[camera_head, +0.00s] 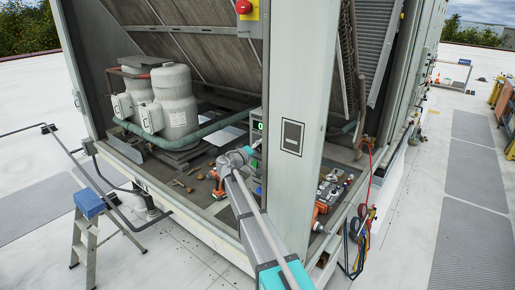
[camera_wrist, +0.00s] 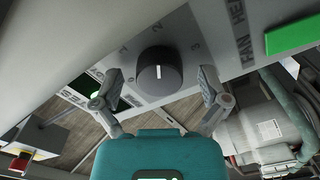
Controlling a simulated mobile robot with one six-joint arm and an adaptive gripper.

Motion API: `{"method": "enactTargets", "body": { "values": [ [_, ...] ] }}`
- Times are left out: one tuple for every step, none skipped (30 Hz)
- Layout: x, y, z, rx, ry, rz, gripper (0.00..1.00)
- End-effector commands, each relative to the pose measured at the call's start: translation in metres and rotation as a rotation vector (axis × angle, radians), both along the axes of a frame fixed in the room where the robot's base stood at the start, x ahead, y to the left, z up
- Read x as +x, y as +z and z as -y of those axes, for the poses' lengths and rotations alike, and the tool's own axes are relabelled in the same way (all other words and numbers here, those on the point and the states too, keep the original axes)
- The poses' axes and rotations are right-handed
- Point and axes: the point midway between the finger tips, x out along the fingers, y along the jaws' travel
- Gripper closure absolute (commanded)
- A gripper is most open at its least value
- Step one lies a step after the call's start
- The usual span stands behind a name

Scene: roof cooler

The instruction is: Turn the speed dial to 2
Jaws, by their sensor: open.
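The speed dial (camera_wrist: 160,72) is a round black knob on a grey panel (camera_wrist: 205,20) in the wrist view. In the head view my gripper (camera_head: 251,148) is at the control panel (camera_head: 257,127) behind the front post; the dial is hidden there.
A green block (camera_wrist: 290,38) sits on the panel beside the "FAN" lettering. The wide grey post (camera_head: 291,140) stands close right of my arm. Tools (camera_head: 328,190) lie on the ledge to its right. Compressors (camera_head: 175,105) stand at left, and a stepladder (camera_head: 90,225) is front left.

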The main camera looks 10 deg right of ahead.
Motion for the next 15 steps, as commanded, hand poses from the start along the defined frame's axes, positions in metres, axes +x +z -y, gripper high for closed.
{"method": "enactTargets", "body": {
  "values": [
    [-0.001, 0.000, -0.001, 0.000, 0.000, 0.000, 0.06],
    [-0.002, 0.000, -0.002, 0.000, 0.000, 0.000, 0.06],
    [-0.004, 0.000, -0.003, 0.000, 0.000, 0.000, 0.06],
    [-0.005, 0.000, -0.005, 0.000, 0.001, 0.000, 0.06],
    [-0.007, 0.000, -0.006, 0.000, 0.001, 0.000, 0.06],
    [-0.009, 0.000, -0.009, 0.000, 0.002, 0.000, 0.06],
    [-0.011, 0.000, -0.011, 0.000, 0.002, 0.000, 0.06],
    [-0.014, 0.000, -0.013, 0.000, 0.002, 0.000, 0.06],
    [-0.017, 0.000, -0.017, 0.000, 0.002, 0.000, 0.06],
    [-0.020, 0.000, -0.019, 0.000, 0.001, 0.000, 0.06],
    [-0.023, 0.000, -0.022, 0.000, 0.001, 0.000, 0.06],
    [-0.027, 0.000, -0.026, 0.000, 0.001, 0.000, 0.06],
    [-0.031, 0.000, -0.030, 0.000, 0.002, 0.000, 0.06],
    [-0.034, 0.000, -0.033, 0.001, 0.003, -0.001, 0.06],
    [-0.039, 0.000, -0.038, 0.000, 0.002, 0.000, 0.06]
  ]
}}
